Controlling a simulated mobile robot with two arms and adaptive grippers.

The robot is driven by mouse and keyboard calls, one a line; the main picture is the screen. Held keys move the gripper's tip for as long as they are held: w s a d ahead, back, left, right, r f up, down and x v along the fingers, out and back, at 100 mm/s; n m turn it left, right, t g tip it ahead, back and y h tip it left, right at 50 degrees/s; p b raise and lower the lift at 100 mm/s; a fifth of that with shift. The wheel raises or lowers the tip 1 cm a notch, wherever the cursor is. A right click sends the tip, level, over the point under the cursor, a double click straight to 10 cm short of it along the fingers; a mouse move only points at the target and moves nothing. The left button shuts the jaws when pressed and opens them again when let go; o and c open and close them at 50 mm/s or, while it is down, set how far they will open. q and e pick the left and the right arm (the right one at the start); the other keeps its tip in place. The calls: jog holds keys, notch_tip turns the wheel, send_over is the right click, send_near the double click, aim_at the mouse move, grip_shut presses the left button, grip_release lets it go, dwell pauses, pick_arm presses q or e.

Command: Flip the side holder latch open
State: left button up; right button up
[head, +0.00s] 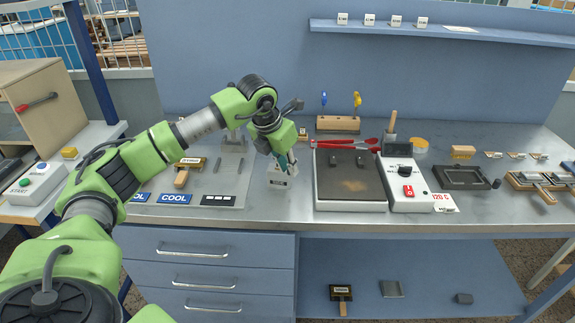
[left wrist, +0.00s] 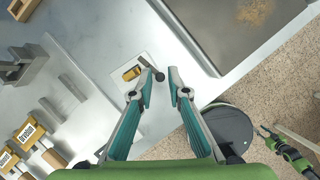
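The side holder (head: 279,181) is a small pale block near the bench's front edge, left of the hot plate. In the left wrist view, a pale plate (left wrist: 124,62) carries a brass-coloured piece (left wrist: 132,72) and a short latch lever with a dark ball knob (left wrist: 159,76). My left gripper (head: 287,166) is above the holder, pointing down. In the left wrist view its teal fingers (left wrist: 161,82) are apart, with the knob just beyond the left fingertip; contact cannot be told. A green arm end, likely my right gripper (left wrist: 265,131), shows small at the right edge.
The hot plate (head: 349,198) with its control box (head: 404,190) stands right of the holder. Red tongs (head: 345,143) lie behind the plate. Bare bench surrounds the holder.

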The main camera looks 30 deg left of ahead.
pick_arm(q)
grip_shut()
jog(key=shift+a+m, duration=0.15)
jog(key=shift+m, duration=0.35)
jog(key=shift+s+a+m+h+b, duration=0.1)
jog(key=shift+a+m+h+b, duration=0.2)
jog(key=shift+m, duration=0.35)
jog(key=shift+s+a+m+h+b, duration=0.1)
jog(key=shift+m+h, duration=0.3)
jog(key=shift+m, duration=0.25)
jog(key=shift+d, duration=0.1)
grip_release()
jog(key=v, duration=1.2)
